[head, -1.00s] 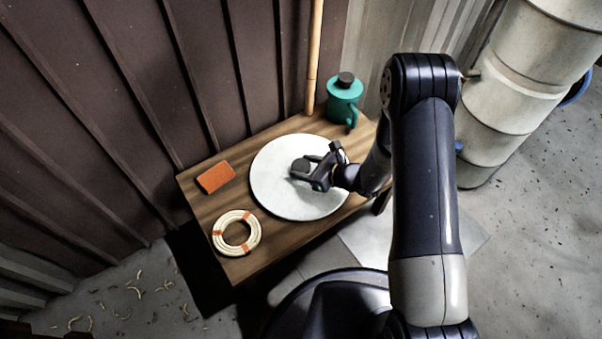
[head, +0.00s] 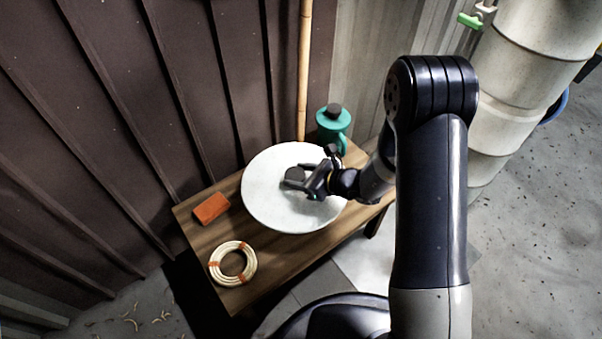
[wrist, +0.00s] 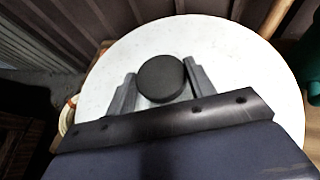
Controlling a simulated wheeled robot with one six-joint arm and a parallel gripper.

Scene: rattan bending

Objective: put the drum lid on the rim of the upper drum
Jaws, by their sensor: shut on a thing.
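The drum lid (head: 270,210) is a flat white disc with a dark round knob (head: 293,174) at its middle. My gripper (head: 303,181) is shut on the knob and holds the lid roughly level, apparently a little above the wooden table. In the wrist view the knob (wrist: 162,78) sits between the two fingers, with the lid (wrist: 225,60) spreading out behind it. A tall pale ribbed column (head: 515,85) at the upper right looks like the stacked drums. Its top is outside the picture, so the upper drum's rim is hidden.
The wooden table (head: 205,245) bears an orange block (head: 211,208), a rattan coil (head: 221,277) and a teal jug (head: 333,125). A bamboo pole (head: 304,70) stands behind it against the brown wall (head: 120,90). A green-handled fitting (head: 470,20) shows by the column. Open floor lies at right.

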